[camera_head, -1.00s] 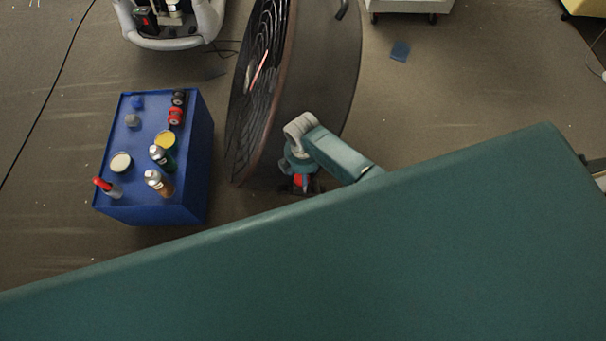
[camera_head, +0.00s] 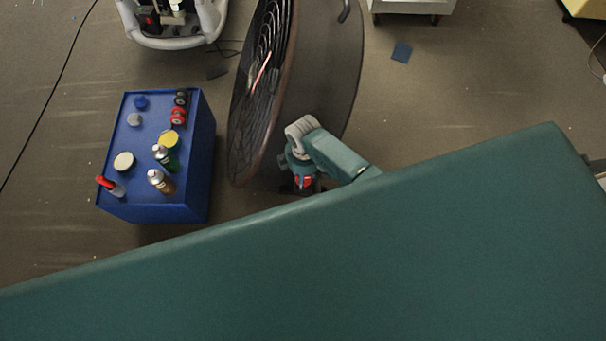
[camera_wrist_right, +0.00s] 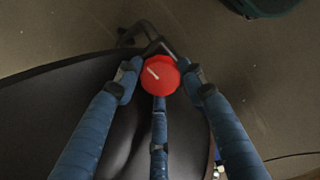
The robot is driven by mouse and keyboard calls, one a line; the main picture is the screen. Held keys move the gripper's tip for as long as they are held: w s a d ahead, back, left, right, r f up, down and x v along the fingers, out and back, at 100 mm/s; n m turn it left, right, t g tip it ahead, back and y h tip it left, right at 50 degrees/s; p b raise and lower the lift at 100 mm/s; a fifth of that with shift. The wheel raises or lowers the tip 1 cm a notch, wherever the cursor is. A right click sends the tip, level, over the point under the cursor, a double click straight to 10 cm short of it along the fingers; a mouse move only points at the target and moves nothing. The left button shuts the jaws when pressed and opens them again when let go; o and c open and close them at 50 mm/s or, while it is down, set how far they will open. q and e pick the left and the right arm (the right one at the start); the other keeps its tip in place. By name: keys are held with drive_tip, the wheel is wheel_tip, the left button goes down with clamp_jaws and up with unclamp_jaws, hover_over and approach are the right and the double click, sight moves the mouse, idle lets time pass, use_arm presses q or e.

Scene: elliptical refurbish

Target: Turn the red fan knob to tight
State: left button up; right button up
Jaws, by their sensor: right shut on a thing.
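The red fan knob (camera_wrist_right: 161,75) shows in the right wrist view as a round red cap with a pale pointer line aimed to the upper left. My right gripper (camera_wrist_right: 160,82) has its blue fingers closed around the knob from both sides and below. In the head view the right gripper (camera_head: 304,182) is at the near lower edge of the large dark drum fan (camera_head: 325,70), with a bit of red showing at it. The knob itself is mostly hidden there by my wrist. My left gripper is in no view.
A blue cabinet (camera_head: 143,212) with cans, jars and tape rolls on top stands left of the fan. A large green surface covers the lower part of the head view. Open floor (camera_head: 440,100) lies right of the fan.

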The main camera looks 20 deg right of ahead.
sight(305, 178)
drive_tip(key=o, duration=1.2)
drive_tip(key=shift+s+d+f, duration=0.1)
drive_tip(key=shift+s+d, duration=0.15)
drive_tip(key=shift+d, duration=0.1)
drive_tip(key=shift+c, duration=0.2)
drive_tip(key=shift+w, duration=0.1)
drive_tip(key=shift+a, duration=0.1)
drive_tip(key=shift+w+r, duration=0.1)
drive_tip(key=shift+r, duration=3.9)
drive_tip(key=shift+s, duration=0.2)
